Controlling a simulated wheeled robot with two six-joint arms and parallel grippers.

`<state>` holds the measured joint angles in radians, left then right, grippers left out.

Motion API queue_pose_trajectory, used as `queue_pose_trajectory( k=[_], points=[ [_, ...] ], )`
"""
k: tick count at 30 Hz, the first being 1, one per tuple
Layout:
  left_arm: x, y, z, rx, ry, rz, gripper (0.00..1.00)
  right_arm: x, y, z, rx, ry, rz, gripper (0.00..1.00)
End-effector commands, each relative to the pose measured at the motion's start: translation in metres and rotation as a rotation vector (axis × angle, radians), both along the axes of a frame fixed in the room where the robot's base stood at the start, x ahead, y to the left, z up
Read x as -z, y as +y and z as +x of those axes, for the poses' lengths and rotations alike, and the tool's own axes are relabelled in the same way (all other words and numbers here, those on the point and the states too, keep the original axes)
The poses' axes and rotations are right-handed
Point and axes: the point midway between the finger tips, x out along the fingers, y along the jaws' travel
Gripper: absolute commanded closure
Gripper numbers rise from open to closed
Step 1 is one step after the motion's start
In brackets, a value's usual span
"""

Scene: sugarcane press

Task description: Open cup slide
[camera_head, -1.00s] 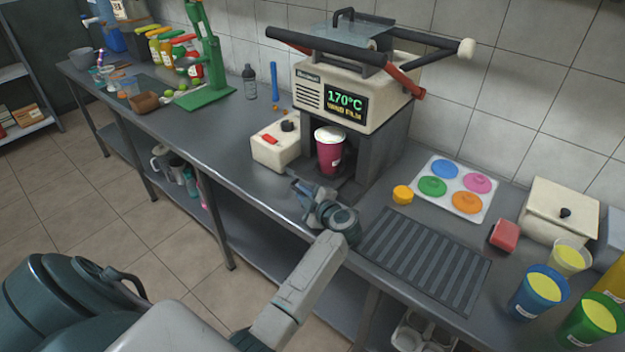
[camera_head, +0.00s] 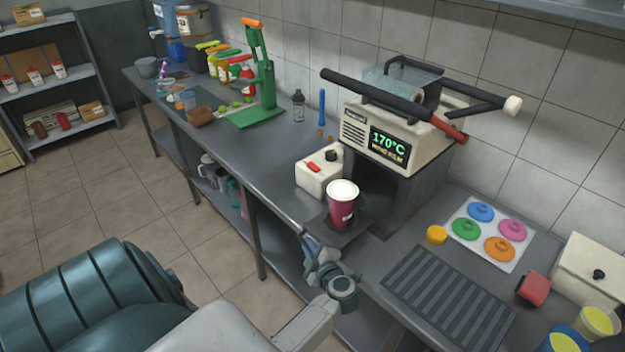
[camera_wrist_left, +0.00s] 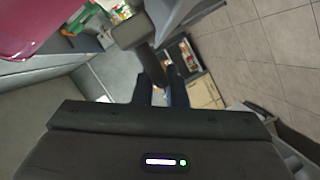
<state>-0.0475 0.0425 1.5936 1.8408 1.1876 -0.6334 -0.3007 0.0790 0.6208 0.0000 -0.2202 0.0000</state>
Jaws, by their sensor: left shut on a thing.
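The sealing machine (camera_head: 400,125) stands on the counter, its display reading 170°C. Its dark cup slide (camera_head: 354,232) is out toward the counter's front edge. A magenta cup (camera_head: 342,206) with a white top stands upright on the slide, in front of the machine's opening; its side also shows in the left wrist view (camera_wrist_left: 50,25). My left gripper (camera_head: 309,243) is just in front of the slide, below the cup. It is shut on the slide's handle, a grey piece between the fingers in the left wrist view (camera_wrist_left: 150,65). My right gripper is out of view.
A white control box (camera_head: 320,172) stands left of the cup. A ribbed dark mat (camera_head: 448,298) and a tray with coloured lids (camera_head: 465,250) lie to the right. A green press (camera_head: 262,90) stands farther back left. Open floor lies before the counter.

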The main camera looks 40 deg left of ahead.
Motion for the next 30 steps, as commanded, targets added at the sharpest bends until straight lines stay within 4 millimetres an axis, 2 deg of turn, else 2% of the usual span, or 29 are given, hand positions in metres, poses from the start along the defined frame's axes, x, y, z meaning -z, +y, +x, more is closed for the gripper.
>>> queue_pose_trajectory(
  k=[5,6,9,20,23,30],
  points=[
    [0.0,0.0,0.0,0.001,-0.001,-0.001,1.0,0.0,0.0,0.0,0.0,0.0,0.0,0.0],
    [0.0,0.0,0.0,0.001,-0.001,-0.001,0.84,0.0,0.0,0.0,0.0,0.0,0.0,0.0],
    [0.0,0.0,0.0,0.001,-0.001,-0.001,0.67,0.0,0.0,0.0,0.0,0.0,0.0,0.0],
    [0.0,-0.005,-0.001,0.001,-0.001,-0.001,0.67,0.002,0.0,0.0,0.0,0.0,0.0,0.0],
    [-0.001,-0.017,-0.006,0.001,-0.002,-0.004,0.67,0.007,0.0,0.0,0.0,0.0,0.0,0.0],
    [-0.01,-0.061,-0.024,-0.001,-0.002,-0.006,0.67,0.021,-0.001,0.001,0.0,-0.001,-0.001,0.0]
  ],
)
